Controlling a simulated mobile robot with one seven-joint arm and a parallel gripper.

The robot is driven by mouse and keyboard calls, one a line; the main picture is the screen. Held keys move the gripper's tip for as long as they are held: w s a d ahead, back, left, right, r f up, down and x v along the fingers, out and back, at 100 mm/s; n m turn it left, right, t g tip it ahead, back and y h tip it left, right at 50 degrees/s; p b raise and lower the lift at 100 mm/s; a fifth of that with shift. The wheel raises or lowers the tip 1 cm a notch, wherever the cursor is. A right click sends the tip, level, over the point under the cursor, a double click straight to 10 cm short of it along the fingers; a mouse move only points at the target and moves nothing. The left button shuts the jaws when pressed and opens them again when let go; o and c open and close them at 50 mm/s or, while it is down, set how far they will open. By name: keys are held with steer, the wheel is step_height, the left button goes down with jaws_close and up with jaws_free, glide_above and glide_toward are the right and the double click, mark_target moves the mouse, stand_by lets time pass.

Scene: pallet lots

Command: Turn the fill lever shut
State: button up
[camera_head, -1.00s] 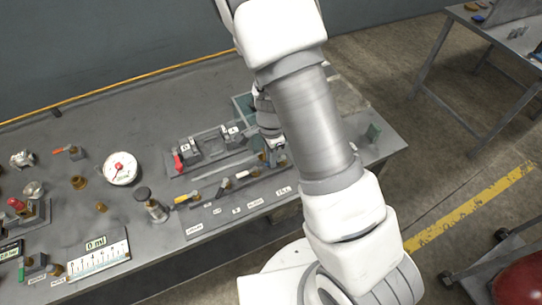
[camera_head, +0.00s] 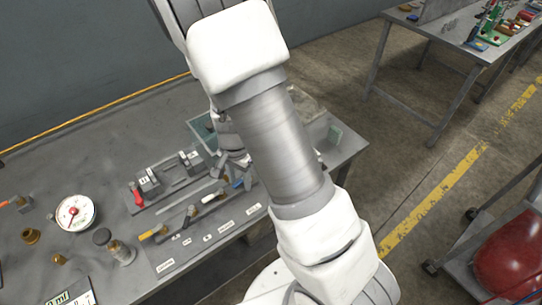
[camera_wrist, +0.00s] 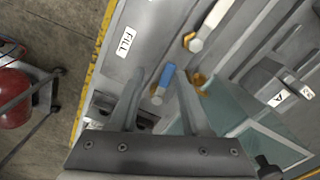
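The fill lever has a blue handle (camera_wrist: 168,74) on a brass-coloured valve, beside the FILL label (camera_wrist: 125,42) in the wrist view. In the head view the blue handle (camera_head: 238,184) shows just below my gripper, above the FILL label (camera_head: 253,209). My gripper (camera_wrist: 162,76) is open in the wrist view, with one finger on each side of the blue handle. Gaps show on both sides of the handle. I cannot tell how deep the fingers reach. My arm hides part of the gripper in the head view.
A white-handled lever (camera_wrist: 215,15) stands close beside the blue one. A yellow-handled lever (camera_head: 152,233) is further left on the same strip.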

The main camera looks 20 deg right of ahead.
steer(key=n, duration=0.1)
steer(key=d+n+b, duration=0.1)
steer(key=n, duration=0.1)
steer(key=shift+s+f+b, duration=0.15)
steer(key=shift+s+b, duration=0.15)
steer(key=shift+s, duration=0.1)
steer(key=n, duration=0.1)
steer(key=n+b, duration=0.1)
steer(key=d+n, duration=0.1)
steer(key=shift+s, duration=0.25)
steer(key=n, duration=0.1)
steer(key=d+n+b, duration=0.1)
steer(key=n, duration=0.1)
steer(key=shift+s+b, duration=0.1)
steer(key=shift+b, duration=0.2)
steer(key=n, duration=0.1)
steer(key=d+n+b, duration=0.1)
steer(key=n, duration=0.1)
steer(key=shift+n, duration=0.3)
step_height(320, 180, up, 18)
steer(key=p, duration=0.3)
steer(key=s+r+m+t+b, duration=0.1)
steer(key=s+r+m+t, duration=0.1)
steer(key=s+r+t, duration=0.3)
steer(key=shift+s+r+b, duration=0.3)
steer(key=shift+s+r, duration=1.3)
steer(key=shift+s, duration=2.3)
